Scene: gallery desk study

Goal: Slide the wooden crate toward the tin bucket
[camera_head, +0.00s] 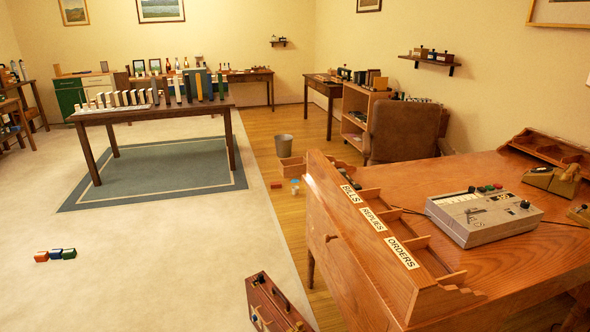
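The tin bucket (284,143) is grey and stands upright on the wooden floor strip between the rug and the desks, near the middle of the room. A low wooden crate (291,170) sits on the floor just in front of it, on the near side. The crate's right part is hidden behind the raised back of the big desk. The two look very close together, but I cannot tell whether they touch. Neither of my grippers is in view.
Small blocks (276,185) lie on the floor in front of the crate. The large desk (480,190) with labelled pigeonholes fills the right. A reddish-brown case (270,303) stands at bottom centre. Three coloured blocks (55,255) lie on the open pale carpet (150,265); a long table (160,113) stands beyond.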

